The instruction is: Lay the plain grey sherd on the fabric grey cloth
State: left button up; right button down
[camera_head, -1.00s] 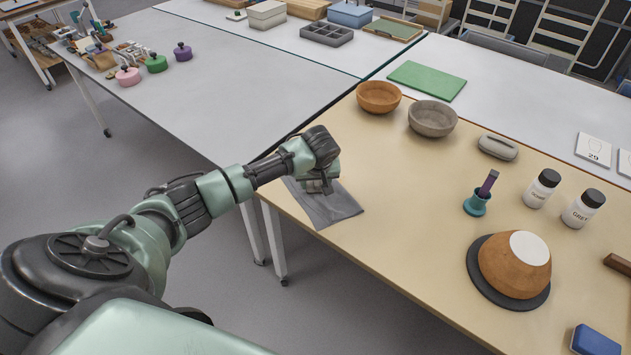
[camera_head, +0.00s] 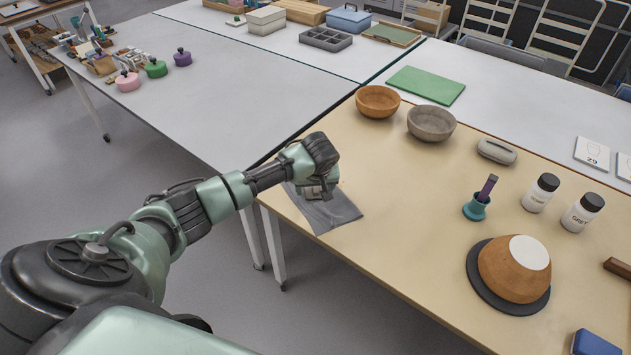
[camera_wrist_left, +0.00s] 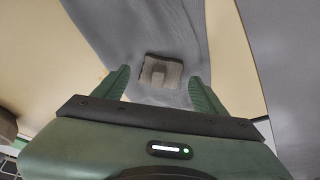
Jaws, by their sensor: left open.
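The grey cloth (camera_head: 332,213) lies on the near left corner of the beige table, and it also fills the middle of the left wrist view (camera_wrist_left: 160,25). A small grey-brown sherd (camera_wrist_left: 160,73) with a raised lump on its face lies on the cloth in the left wrist view. My left gripper (camera_wrist_left: 160,85) is open, with one finger on each side of the sherd and visible gaps between. In the head view my left gripper (camera_head: 315,188) is low over the cloth and partly hidden by its wrist. My right gripper is not in view.
An orange bowl (camera_head: 378,101) and a grey bowl (camera_head: 431,123) stand behind the cloth. Further right are a teal holder (camera_head: 477,206), white jars (camera_head: 540,193) and an orange pot (camera_head: 514,270) on a dark disc. The table between cloth and pot is clear.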

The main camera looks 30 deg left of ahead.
pick_arm(q)
jog(key=v, duration=1.2)
jog(key=shift+r, duration=0.2)
